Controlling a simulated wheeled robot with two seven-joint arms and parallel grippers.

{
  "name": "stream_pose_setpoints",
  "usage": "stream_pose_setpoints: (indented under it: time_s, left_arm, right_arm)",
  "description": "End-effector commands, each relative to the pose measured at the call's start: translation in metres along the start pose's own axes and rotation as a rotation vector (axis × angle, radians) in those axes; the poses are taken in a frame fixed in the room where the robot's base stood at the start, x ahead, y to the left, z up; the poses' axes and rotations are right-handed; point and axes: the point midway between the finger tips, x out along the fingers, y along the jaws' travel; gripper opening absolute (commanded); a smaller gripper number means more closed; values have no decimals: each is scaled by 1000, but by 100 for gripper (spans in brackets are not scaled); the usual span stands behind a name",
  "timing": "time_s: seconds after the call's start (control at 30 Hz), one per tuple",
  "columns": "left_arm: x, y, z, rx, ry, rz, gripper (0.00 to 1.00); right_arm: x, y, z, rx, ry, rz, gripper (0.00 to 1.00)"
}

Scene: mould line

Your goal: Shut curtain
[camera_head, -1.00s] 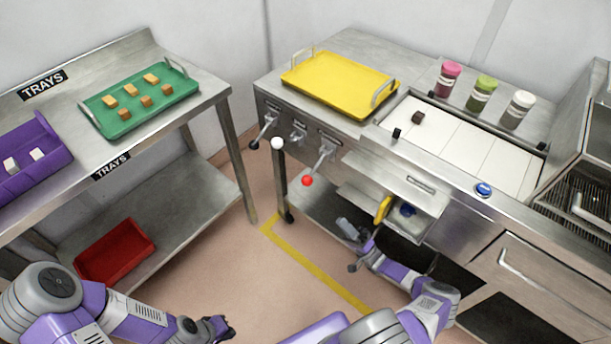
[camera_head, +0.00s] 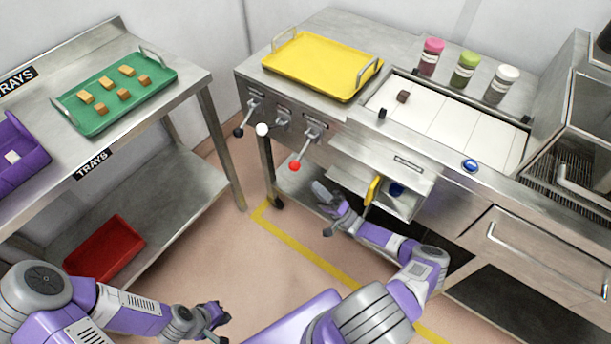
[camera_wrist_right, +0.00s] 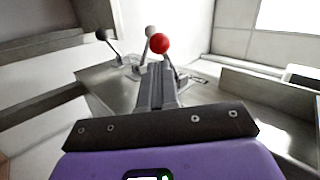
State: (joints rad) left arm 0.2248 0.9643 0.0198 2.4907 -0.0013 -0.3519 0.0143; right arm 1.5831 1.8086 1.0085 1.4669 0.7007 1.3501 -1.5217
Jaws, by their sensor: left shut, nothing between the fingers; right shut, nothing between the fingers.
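Three levers stick out from the front of the metal line: one with a black knob (camera_head: 239,132), one with a white knob (camera_head: 262,130) and one with a red knob (camera_head: 294,166). Small labels above them are too small to read, and I cannot make out a curtain. My right gripper (camera_head: 318,187) is shut and empty, below and right of the red knob and apart from it. In the right wrist view, its shut fingers (camera_wrist_right: 156,75) point toward the red knob (camera_wrist_right: 160,43), with the white and black knobs to its left. My left gripper (camera_head: 224,316) is shut and empty, low over the floor.
An open drawer (camera_head: 410,178) with a yellow item (camera_head: 373,190) at its edge is right of my right gripper. A yellow tray (camera_head: 320,66) lies on the line. The left table holds a green tray (camera_head: 148,92); a red tray (camera_head: 104,250) is on its shelf.

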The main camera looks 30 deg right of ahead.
Motion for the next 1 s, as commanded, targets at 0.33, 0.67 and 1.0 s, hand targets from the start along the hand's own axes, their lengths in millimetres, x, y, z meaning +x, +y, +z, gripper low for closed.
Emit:
stream_pose_setpoints:
  time_s: [0.33,0.67,1.0]
  left_arm:
    - [7,-3,0,0,0,0,0]
    - [8,-3,0,0,0,0,0]
    - [0,0,0,0,0,0,0]
  right_arm:
    - [52,1,0,1,0,1,0]
    - [59,0,0,0,2,2,0]
    - [57,-7,3,14,17,2,0]
